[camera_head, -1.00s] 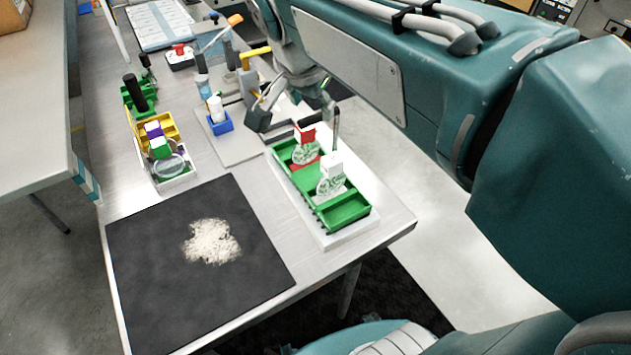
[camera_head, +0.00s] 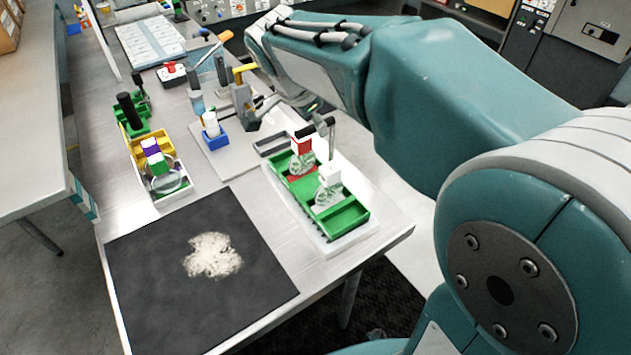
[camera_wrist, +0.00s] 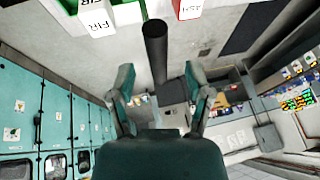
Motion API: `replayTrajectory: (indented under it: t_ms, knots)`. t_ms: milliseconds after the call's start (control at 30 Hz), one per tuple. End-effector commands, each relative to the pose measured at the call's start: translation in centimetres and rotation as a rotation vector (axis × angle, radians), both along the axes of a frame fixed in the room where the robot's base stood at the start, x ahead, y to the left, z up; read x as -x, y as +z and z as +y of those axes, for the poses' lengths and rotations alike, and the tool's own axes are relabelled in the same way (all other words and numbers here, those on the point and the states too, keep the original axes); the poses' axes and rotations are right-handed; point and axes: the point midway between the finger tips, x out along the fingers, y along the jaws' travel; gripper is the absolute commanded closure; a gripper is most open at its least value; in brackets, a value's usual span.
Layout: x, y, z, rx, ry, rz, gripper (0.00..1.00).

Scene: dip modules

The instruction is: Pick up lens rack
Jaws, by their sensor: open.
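The lens rack is a green tray (camera_head: 347,217) on a white base at the table's near right corner. A red-tagged and a white-tagged round lens (camera_head: 328,192) stand in it. A dark upright handle (camera_head: 332,145) rises from it. In the wrist view the black handle (camera_wrist: 155,55) shows between my two fingers, with gaps on both sides; its depth relative to them is unclear. The white tag (camera_wrist: 97,18) and red tag (camera_wrist: 188,9) show at the top edge. My gripper (camera_wrist: 159,74) is open and empty. In the head view my gripper (camera_head: 297,133) is at the rack's far end, partly hidden.
A black mat (camera_head: 150,285) with a pale pile (camera_head: 213,255) lies left of the rack. A second holder (camera_head: 190,190) with a lens stands farther left. A blue block (camera_head: 215,139) with a white bottle and a grey stand (camera_head: 242,105) are behind.

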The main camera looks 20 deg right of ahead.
Motion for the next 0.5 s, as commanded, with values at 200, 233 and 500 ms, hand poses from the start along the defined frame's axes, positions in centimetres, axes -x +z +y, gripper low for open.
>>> replayTrajectory:
  t_ms: [200,233,500]
  knots:
    - [-0.7,-2.4,-0.8,-0.001,-0.001,0.001,0.35]
    - [-0.7,-2.5,-0.9,-0.001,-0.001,0.001,0.35]
    - [-0.7,-2.5,-0.9,-0.001,-0.001,0.0,0.62]
